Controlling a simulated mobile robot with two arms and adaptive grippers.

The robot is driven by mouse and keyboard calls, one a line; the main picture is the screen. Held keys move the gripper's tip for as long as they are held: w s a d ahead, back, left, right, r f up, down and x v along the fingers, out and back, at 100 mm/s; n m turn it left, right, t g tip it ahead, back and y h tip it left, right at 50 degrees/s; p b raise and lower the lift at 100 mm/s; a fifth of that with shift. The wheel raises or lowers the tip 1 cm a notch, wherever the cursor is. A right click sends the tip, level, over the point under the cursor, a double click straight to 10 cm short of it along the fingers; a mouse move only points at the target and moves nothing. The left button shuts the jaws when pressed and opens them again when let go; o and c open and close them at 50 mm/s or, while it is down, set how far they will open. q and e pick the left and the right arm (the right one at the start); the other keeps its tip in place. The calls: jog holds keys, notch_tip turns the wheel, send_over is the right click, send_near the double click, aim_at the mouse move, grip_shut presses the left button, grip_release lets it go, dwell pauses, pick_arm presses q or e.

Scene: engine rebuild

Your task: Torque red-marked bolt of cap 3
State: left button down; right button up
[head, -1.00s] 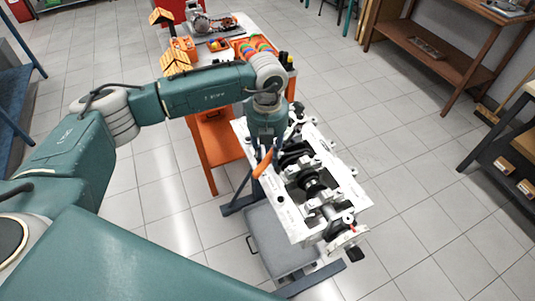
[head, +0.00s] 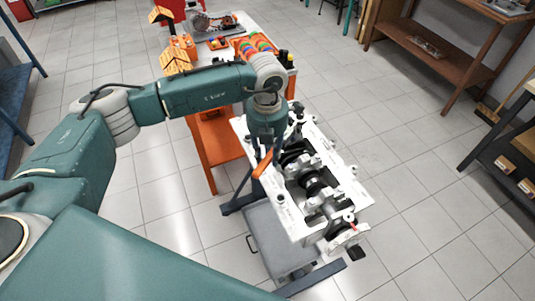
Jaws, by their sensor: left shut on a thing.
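The white engine block (head: 290,214) lies on a stand with its crankshaft (head: 313,184) and several pale bearing caps facing up. I cannot tell which cap is cap 3. A small red spot (head: 350,217) shows near the block's front end; I cannot tell whether it is a bolt mark. My left gripper (head: 268,160) points down over the block's left side. It is shut on a tool with an orange handle (head: 262,168), which slants down to the left. The tool's working end and the fingertips are mostly hidden. My right gripper is not in view.
The stand has a grey lower tray (head: 272,240) and dark legs. An orange cart (head: 206,150) stands behind left, by a white table (head: 247,29) with coloured parts. A wooden shelf (head: 436,55) stands at the back right. The tiled floor right of the block is clear.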

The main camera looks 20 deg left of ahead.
pick_arm(q)
jog(key=shift+a, duration=0.1)
jog(key=shift+w+a+m+b, duration=0.25)
jog(key=shift+a+m+b, duration=0.3)
jog(key=shift+a, duration=0.2)
jog(key=shift+w+a+m+b, duration=0.25)
jog(key=shift+a+m+b, duration=0.1)
jog(key=shift+a, duration=0.2)
jog(key=shift+w+a, duration=0.1)
jog(key=shift+a, duration=0.15)
jog(key=shift+a+m, duration=0.1)
jog(key=shift+m, duration=0.2)
jog(key=shift+w+a+r+m+b, duration=0.1)
jog(key=shift+w+a+m+b, duration=0.4)
jog(key=shift+a+b, duration=0.25)
jog(key=shift+a, duration=0.1)
